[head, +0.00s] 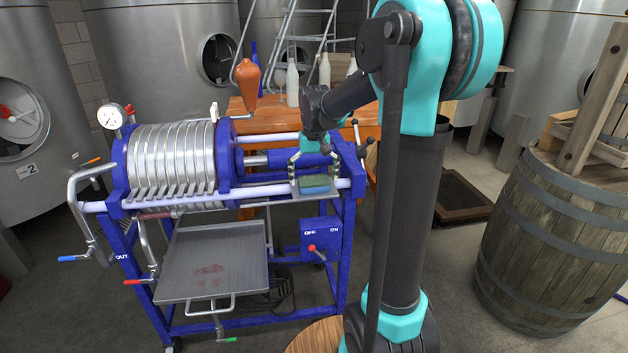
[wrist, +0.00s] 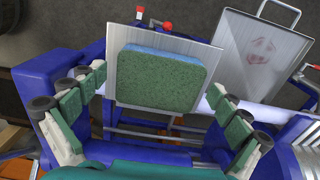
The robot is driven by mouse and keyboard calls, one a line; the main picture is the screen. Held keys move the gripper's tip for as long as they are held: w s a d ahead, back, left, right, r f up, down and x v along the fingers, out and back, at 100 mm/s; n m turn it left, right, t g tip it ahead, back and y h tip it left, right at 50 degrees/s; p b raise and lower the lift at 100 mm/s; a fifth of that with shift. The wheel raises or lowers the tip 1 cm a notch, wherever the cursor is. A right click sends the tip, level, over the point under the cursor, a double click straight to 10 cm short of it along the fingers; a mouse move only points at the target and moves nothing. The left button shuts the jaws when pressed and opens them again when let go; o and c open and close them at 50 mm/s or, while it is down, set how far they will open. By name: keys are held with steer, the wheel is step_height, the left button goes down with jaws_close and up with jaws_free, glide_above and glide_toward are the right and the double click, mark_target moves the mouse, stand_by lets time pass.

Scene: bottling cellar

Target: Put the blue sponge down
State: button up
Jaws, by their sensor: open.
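The blue sponge (head: 314,189) has a green scouring face on top. It lies flat on a small metal plate (head: 304,197) at the right end of the blue filter press. In the wrist view the sponge (wrist: 160,80) rests on the same plate (wrist: 122,42), whose bare edge shows along the far and left sides. My gripper (head: 314,176) is just above the sponge, pointing down. In the wrist view its padded fingers (wrist: 158,84) are spread to the left and right of the sponge, and the tips look clear of it.
The press's round plates (head: 172,160) stand left of the sponge, with a rail along the front. A stained metal drip tray (head: 213,262) is lower left. A wooden table with bottles (head: 293,80) stands behind. A barrel (head: 555,240) is at the right.

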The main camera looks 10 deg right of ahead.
mark_target(314, 181)
step_height(314, 181, up, 12)
steer(key=s+d+f+t, duration=0.2)
steer(key=s+f, duration=0.8)
steer(key=f, duration=0.2)
steer(key=s+d+f+t, duration=0.2)
steer(key=s+f, duration=0.9)
steer(key=f, duration=0.2)
steer(key=shift+s, duration=0.3)
